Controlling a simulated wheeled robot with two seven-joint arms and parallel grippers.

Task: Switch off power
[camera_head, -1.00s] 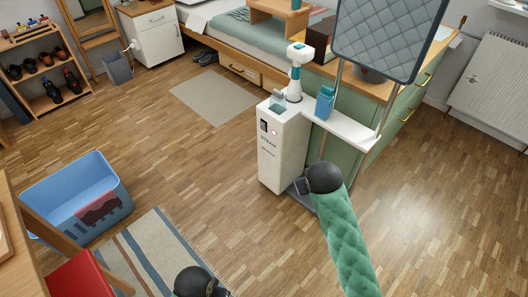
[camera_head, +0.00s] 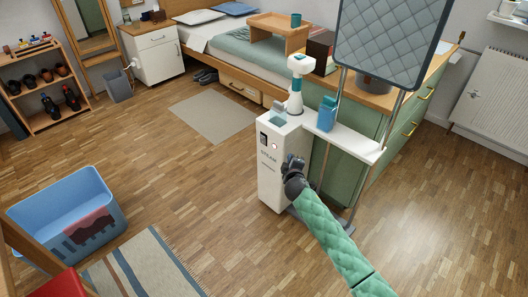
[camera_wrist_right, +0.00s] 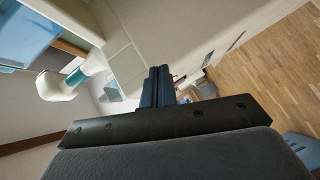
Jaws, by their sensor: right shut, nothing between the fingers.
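The white steamer cabinet (camera_head: 270,180) stands upright on the floor, lettered STEAM on its front. A dark switch (camera_head: 264,138) and a small round reddish light (camera_head: 275,146) sit near the top of that front. My right gripper (camera_head: 291,160) is in front of the cabinet, right of and a little below the light. Its fingers (camera_wrist_right: 157,87) are shut and empty in the right wrist view, close to the pale cabinet side (camera_wrist_right: 175,35). I cannot tell whether they touch it. The switch is not clear in the wrist view. My left gripper is out of view.
A white shelf (camera_head: 350,142) with a blue bottle (camera_head: 327,113) juts right from the cabinet, beside metal poles and a quilted board (camera_head: 390,40). A green dresser (camera_head: 345,180) stands behind. A blue bin (camera_head: 70,215) is at left. Floor left of the cabinet is clear.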

